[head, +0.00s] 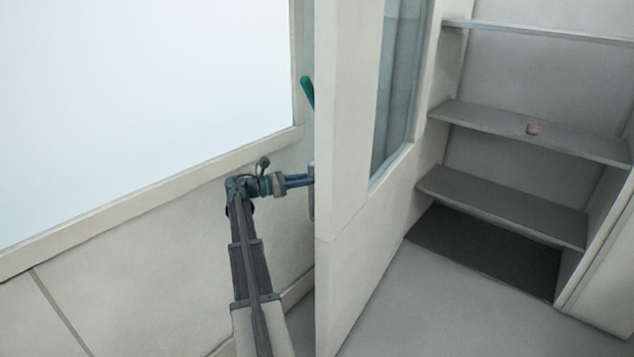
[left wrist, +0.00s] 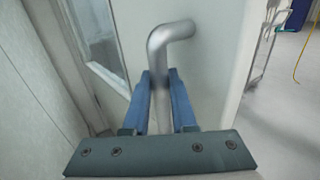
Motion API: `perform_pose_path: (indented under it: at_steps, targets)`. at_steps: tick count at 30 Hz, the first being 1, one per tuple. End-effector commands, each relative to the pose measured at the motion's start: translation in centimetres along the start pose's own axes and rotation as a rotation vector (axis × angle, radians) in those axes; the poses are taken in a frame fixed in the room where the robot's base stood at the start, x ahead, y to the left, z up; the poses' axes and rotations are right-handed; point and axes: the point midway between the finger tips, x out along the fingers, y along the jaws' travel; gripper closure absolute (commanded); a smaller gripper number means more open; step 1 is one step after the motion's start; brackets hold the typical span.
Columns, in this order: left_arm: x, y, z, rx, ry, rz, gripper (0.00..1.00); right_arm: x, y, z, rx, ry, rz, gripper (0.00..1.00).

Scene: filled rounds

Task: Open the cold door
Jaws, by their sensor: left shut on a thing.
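The cold door (head: 345,200) is a pale panel with a glass window, standing edge-on near the middle of the head view. It stands swung out, with shelves in view to its right. My left gripper (head: 308,181) reaches the door's left side, where the panel hides its fingertips. In the left wrist view, the blue fingers of my left gripper (left wrist: 161,95) are shut on the bent grey metal door handle (left wrist: 170,42), one on each side of the bar. My right gripper is not in view.
A pale wall with a large bright pane (head: 140,100) is at left. A green bar (head: 307,92) shows beside the door.

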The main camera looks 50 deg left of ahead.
Motion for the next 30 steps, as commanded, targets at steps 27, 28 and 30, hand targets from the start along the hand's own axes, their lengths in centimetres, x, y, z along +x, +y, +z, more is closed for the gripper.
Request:
perform_pose_path:
  at_steps: [27,28,30]
  targets:
    - [-0.7,0.2,0.0,0.0,-0.001,0.002,0.46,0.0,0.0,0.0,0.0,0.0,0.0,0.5]
    - [-1.1,0.2,0.0,0.0,-0.001,0.003,0.46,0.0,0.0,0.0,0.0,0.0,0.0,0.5]
    - [-2.2,0.2,0.0,0.0,-0.001,0.005,0.46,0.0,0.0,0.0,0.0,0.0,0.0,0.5]
